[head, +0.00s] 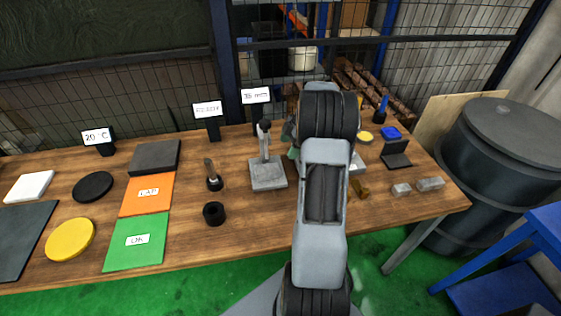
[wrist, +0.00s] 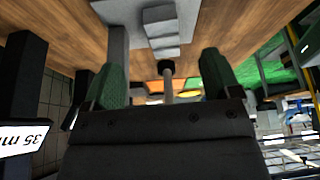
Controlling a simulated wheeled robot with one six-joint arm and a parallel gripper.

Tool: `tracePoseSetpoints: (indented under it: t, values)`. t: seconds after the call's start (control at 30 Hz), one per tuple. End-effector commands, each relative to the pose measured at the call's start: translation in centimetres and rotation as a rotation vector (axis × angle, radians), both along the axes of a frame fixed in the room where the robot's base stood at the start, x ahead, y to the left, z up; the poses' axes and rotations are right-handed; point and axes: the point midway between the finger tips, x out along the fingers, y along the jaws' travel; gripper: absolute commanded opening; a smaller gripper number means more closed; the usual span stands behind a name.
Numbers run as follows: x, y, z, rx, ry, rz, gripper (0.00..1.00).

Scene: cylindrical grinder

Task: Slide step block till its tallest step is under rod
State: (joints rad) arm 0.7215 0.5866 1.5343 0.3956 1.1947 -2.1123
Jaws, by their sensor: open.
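The grey step block (wrist: 161,30) shows at the top of the wrist view, over a light grey plate. A grey rod (wrist: 168,90) with a dark round end shows between my green fingers in that view. In the head view, my gripper (head: 293,142) is partly hidden by my arm, beside a grey stand (head: 268,174) with an upright post. The block is not clear there.
A dark pin (head: 213,180) and a black ring (head: 214,213) stand left of the stand. A small brass piece (head: 360,188) and grey blocks (head: 402,190) lie to the right. A 35 mm sign (head: 255,95) stands behind. Bare wood lies in front of the stand.

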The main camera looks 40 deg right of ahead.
Motion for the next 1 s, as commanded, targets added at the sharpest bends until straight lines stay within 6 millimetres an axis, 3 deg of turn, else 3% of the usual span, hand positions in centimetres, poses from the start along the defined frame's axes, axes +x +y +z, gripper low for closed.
tracePoseSetpoints:
  t: [0.2,0.5,0.73,1.0]
  values:
    - [0.5,1.5,-3.8,0.002,0.003,0.001,0.83]
    - [1.1,3.1,-7.9,0.001,0.003,-0.001,0.83]
    - [1.4,3.7,-9.5,-0.001,0.001,0.001,0.83]
    - [1.4,3.9,-10.0,-0.001,0.001,0.0,0.83]
